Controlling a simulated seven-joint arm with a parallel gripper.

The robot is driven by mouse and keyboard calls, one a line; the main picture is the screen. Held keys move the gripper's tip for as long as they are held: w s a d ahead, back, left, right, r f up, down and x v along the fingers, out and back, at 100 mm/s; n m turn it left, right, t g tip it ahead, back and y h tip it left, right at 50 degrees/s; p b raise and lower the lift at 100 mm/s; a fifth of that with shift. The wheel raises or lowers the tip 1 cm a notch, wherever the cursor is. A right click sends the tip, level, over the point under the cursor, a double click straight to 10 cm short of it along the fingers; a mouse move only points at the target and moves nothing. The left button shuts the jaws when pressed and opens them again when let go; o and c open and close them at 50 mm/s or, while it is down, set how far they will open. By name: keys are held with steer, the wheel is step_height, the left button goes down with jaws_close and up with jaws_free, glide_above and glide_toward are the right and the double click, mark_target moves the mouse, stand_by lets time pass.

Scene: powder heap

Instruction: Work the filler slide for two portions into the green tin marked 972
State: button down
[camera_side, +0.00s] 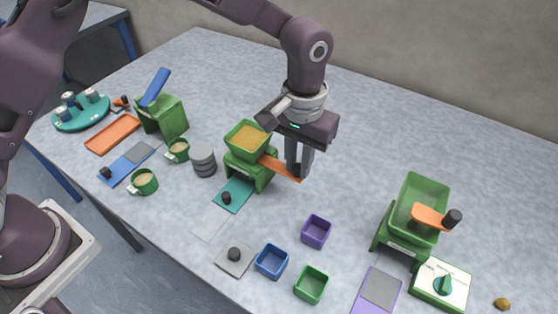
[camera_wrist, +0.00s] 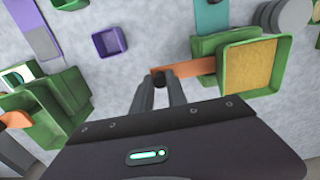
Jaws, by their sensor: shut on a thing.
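The filler is a green hopper (camera_side: 235,137) filled with tan powder, standing on a green base near the middle of the table. Its orange slide (camera_side: 281,168) sticks out on the right side under the hopper. My gripper (camera_side: 297,172) is shut on the outer end of the slide. In the wrist view the fingertips (camera_wrist: 160,74) hold the slide (camera_wrist: 196,67) beside the powder-filled hopper (camera_wrist: 224,68). A green tin (camera_side: 311,285) stands empty at the front, next to a blue tin (camera_side: 271,262) and a purple tin (camera_side: 316,232). No marking 972 is readable.
A teal plate with a black knob (camera_side: 232,196) lies before the filler. A second green machine (camera_side: 407,225) with an orange paddle stands right, beside a dial box (camera_side: 440,286). Grey discs (camera_side: 202,159), green mugs (camera_side: 144,182) and an orange tray (camera_side: 113,134) are left.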

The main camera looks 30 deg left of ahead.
steer(key=shift+d+r, duration=0.15)
steer(key=shift+d, duration=0.15)
steer(key=shift+a, duration=1.8)
steer(key=c, duration=1.4)
jaws_free()
step_height(320, 180, up, 7)
steer(key=shift+r, duration=0.15)
